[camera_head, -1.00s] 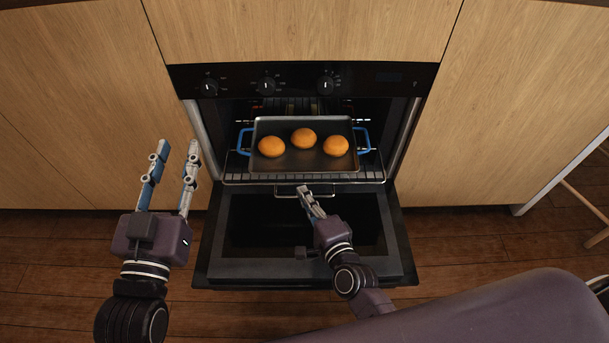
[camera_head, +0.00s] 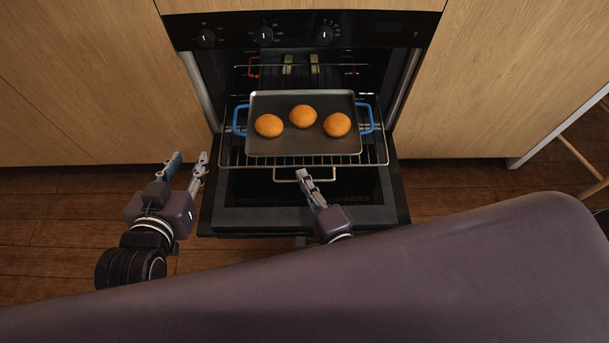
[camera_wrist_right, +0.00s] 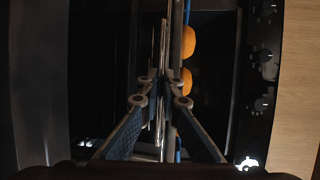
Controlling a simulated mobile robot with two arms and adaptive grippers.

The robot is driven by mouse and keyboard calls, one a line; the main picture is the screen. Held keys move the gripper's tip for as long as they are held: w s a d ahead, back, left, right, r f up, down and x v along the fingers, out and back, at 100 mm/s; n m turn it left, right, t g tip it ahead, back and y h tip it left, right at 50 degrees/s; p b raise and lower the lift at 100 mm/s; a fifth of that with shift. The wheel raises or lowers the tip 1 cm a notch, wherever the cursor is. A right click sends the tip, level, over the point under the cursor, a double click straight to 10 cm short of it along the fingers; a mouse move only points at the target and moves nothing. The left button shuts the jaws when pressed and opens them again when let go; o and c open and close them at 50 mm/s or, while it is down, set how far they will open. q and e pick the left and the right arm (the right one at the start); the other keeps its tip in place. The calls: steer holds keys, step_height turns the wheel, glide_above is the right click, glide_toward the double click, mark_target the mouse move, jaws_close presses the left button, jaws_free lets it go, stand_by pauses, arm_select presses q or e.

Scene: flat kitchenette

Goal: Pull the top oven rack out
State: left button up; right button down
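The top oven rack (camera_head: 233,160) is a wire rack sticking out of the oven over the open door. A wire loop handle (camera_head: 329,176) is at its front. My right gripper (camera_head: 303,174) is at this handle, with its fingers close together around the wire. In the right wrist view my right gripper (camera_wrist_right: 161,80) has its fingertips closed in on the thin metal bars. My left gripper (camera_head: 188,158) is open and empty, left of the oven door and apart from the rack.
A dark baking tray (camera_head: 300,148) with blue handles and three orange-brown buns (camera_head: 303,116) rests on the rack. The oven door (camera_head: 300,218) lies open below the rack. Wooden cabinet fronts (camera_head: 90,80) flank the oven. The wooden floor (camera_head: 60,225) to the left is clear.

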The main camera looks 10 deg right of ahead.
steer(key=c, duration=2.2)
jaws_free()
steer(key=shift+o, duration=0.2)
steer(key=v, duration=1.2)
steer(key=shift+d, duration=0.1)
